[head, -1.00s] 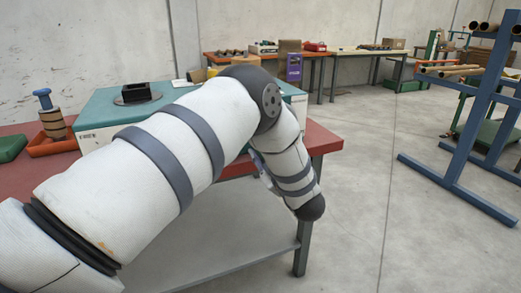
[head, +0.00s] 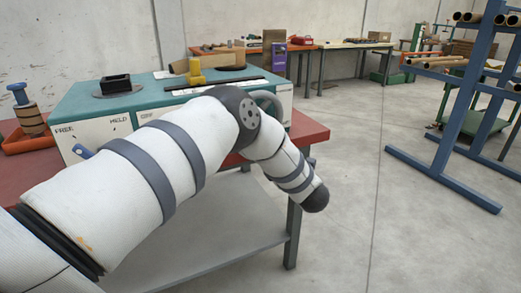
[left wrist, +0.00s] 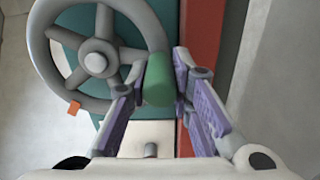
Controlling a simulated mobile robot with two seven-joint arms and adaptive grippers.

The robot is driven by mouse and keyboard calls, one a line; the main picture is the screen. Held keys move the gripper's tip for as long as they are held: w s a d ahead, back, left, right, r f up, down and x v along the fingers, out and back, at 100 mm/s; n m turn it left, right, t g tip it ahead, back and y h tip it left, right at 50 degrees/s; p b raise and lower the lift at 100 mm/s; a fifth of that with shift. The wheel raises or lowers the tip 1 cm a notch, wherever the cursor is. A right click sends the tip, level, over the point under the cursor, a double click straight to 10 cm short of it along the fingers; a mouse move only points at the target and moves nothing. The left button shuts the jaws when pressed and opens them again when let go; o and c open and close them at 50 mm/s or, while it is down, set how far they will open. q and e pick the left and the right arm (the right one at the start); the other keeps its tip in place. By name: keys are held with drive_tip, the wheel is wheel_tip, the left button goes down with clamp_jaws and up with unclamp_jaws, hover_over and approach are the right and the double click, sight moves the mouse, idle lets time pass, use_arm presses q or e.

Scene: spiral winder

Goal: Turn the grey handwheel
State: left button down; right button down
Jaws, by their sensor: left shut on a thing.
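The grey handwheel (left wrist: 99,58) fills the upper left of the left wrist view, with spokes, a round hub and an orange tab (left wrist: 74,108) on its rim. A green handle (left wrist: 157,88) stands at the right side of its rim. My left gripper (left wrist: 158,74) is shut on this green handle, one purple-padded finger on each side. In the head view part of the handwheel rim (head: 268,98) shows behind my left arm, on the teal and white machine (head: 72,101). My left fingers are hidden there. My right gripper is in neither view.
The machine stands on a red-topped table (head: 305,128). An orange tray (head: 25,141) lies to the left. A blue rack (head: 462,110) with tubes stands at right; the floor between is clear.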

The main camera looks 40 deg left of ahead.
use_arm(q)
drive_tip(key=shift+w+n, duration=0.2)
drive_tip(key=shift+n, duration=0.2)
drive_tip(key=shift+d, duration=0.1)
drive_tip(key=c, duration=1.4)
unclamp_jaws()
drive_tip(key=v, duration=1.2)
